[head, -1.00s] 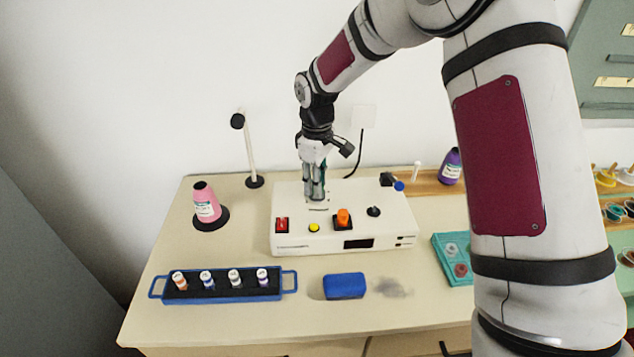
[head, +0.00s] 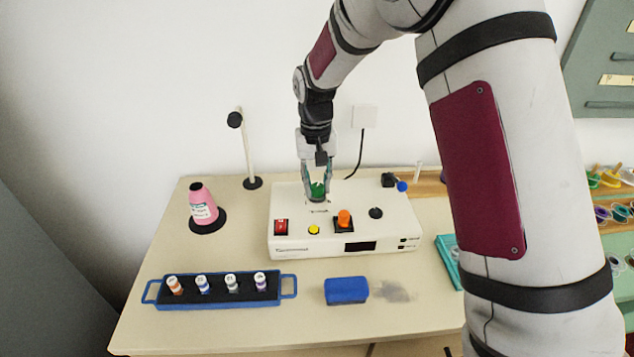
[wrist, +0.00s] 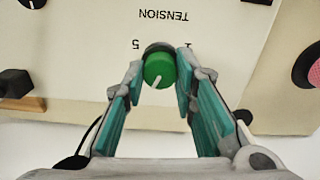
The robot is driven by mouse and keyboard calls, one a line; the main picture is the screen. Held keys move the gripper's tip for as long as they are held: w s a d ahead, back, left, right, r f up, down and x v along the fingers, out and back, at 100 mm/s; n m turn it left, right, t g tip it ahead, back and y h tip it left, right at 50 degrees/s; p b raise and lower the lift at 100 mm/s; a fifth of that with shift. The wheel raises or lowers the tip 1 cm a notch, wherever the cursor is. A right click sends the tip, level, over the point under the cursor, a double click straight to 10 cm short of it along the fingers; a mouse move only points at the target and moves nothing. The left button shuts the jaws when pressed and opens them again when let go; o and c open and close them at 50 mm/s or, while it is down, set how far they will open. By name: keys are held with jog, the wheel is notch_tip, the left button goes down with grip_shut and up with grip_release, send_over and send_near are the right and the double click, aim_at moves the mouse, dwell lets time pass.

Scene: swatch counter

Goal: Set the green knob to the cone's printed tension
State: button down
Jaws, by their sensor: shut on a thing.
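The green knob (wrist: 159,69) is on top of the white box (head: 285,192), above the printed word TENSION. In the wrist view its white pointer line points down and slightly left; the print is upside down, with a 5 at left and a 1 partly hidden at right. My gripper (wrist: 160,77) is shut on the knob, one teal-padded finger on each side. In the head view the knob (head: 318,191) shows between the fingers. The pink cone (head: 202,206) stands upright on a black base at left; its label is too small to read.
A thread post (head: 247,150) stands behind.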

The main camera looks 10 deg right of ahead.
jog(key=m, duration=0.3)
jog(key=shift+m, duration=2)
jog(key=shift+a, duration=0.1)
jog(key=c, duration=1.3)
grip_release()
